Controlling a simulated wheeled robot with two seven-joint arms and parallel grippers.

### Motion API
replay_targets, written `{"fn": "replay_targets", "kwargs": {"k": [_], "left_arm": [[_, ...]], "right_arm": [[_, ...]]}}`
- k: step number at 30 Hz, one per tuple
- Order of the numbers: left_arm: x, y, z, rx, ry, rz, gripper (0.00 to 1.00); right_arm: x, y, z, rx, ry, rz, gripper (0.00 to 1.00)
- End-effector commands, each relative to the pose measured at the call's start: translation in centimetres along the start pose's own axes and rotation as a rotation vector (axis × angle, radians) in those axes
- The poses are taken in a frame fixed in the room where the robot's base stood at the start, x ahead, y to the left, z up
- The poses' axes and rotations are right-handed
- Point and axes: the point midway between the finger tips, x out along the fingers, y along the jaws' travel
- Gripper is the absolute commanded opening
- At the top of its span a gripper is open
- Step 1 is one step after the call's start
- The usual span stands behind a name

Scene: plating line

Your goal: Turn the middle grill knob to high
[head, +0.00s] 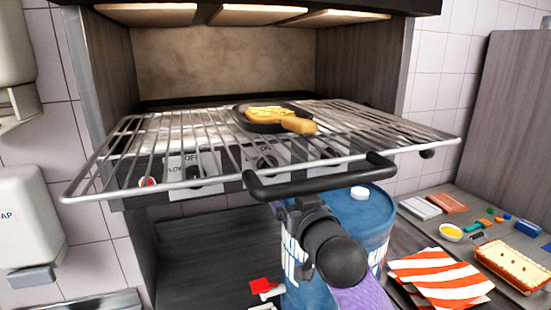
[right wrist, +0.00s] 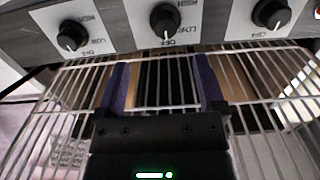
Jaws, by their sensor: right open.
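The middle grill knob (right wrist: 165,20) is a round black knob on a white label plate in the right wrist view. Its light mark seems to point down at the OFF label. Similar knobs sit to its left (right wrist: 71,36) and right (right wrist: 271,14). My right gripper (right wrist: 158,75) is open and empty. Its purple fingers are apart, short of the middle knob and roughly in line with it, not touching it. In the head view the rack and its handle hide the fingertips and partly cover the knobs. My left gripper is not in view.
A wire rack (head: 112,158) with a black front handle (head: 320,182) juts out above the knob panel. A pan with food (head: 272,117) rests on it. A blue barrel (head: 372,215) stands below. A striped cloth (head: 440,278) lies on the right counter.

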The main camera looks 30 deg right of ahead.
Motion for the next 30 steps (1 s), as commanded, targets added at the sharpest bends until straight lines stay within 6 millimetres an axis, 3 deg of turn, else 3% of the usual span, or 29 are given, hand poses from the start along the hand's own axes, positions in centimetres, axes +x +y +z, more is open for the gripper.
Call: {"fn": "replay_targets", "kwargs": {"k": [5, 12, 16, 28, 30], "left_arm": [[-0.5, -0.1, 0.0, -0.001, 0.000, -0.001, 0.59], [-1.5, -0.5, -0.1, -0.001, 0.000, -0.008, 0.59], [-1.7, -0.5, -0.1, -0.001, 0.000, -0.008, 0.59], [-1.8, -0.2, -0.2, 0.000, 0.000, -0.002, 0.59], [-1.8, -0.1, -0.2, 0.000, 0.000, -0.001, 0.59]], "right_arm": [[0.8, 0.0, -1.2, 0.003, 0.018, 0.000, 0.89], [6.5, 0.1, -1.3, 0.003, 0.016, 0.002, 0.89], [8.6, 0.0, -1.2, 0.002, 0.016, 0.001, 0.89], [9.7, 0.0, -1.0, 0.001, 0.016, 0.000, 0.89], [9.7, 0.0, -1.0, 0.001, 0.016, 0.000, 0.74]]}}
